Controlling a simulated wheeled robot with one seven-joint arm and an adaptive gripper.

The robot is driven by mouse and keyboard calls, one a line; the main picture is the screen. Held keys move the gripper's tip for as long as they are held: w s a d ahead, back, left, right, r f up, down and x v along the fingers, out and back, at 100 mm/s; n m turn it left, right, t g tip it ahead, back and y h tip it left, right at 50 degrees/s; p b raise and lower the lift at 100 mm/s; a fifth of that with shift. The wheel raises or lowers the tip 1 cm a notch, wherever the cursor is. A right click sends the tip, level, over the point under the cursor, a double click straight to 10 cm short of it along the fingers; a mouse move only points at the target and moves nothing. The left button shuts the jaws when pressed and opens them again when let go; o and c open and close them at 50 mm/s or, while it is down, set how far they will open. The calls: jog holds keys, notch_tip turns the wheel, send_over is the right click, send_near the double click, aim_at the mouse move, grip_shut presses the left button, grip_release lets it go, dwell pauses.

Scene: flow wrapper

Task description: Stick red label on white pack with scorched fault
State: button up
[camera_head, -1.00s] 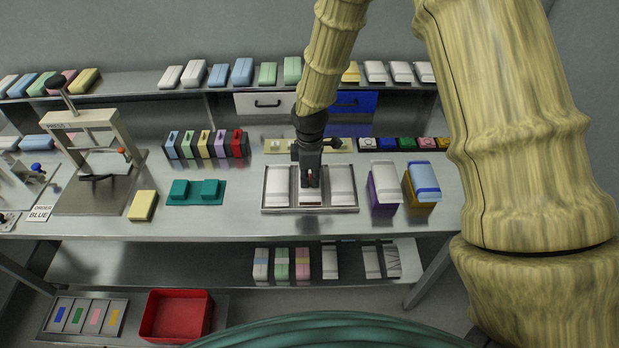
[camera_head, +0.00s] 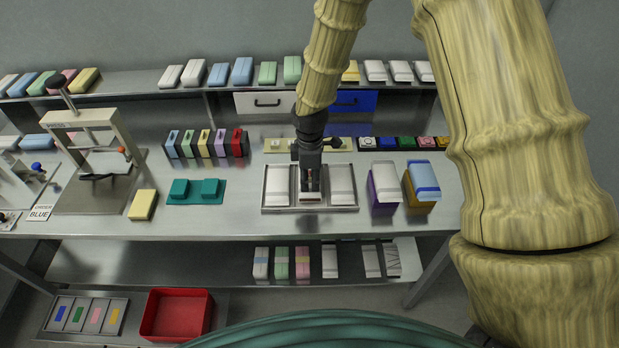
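A grey tray (camera_head: 310,209) on the bench holds three white packs side by side: a left one (camera_head: 277,186), a middle one (camera_head: 311,197) and a right one (camera_head: 342,184). My gripper (camera_head: 311,188) points down at the middle pack and covers much of it. A small reddish spot shows between the fingers, too small to identify. I cannot tell whether the fingers touch the pack or how far apart they are. No scorch mark is clear on the visible pack surfaces. A red holder (camera_head: 240,143) stands at the right end of the coloured holder row.
A purple box (camera_head: 383,193) and an ochre box (camera_head: 420,196) with packs on top stand right of the tray. A red bin (camera_head: 177,315) sits below.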

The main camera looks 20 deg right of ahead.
notch_tip(320, 180, up, 12)
dwell(0.9)
jog(key=shift+a, duration=0.1)
dwell(0.3)
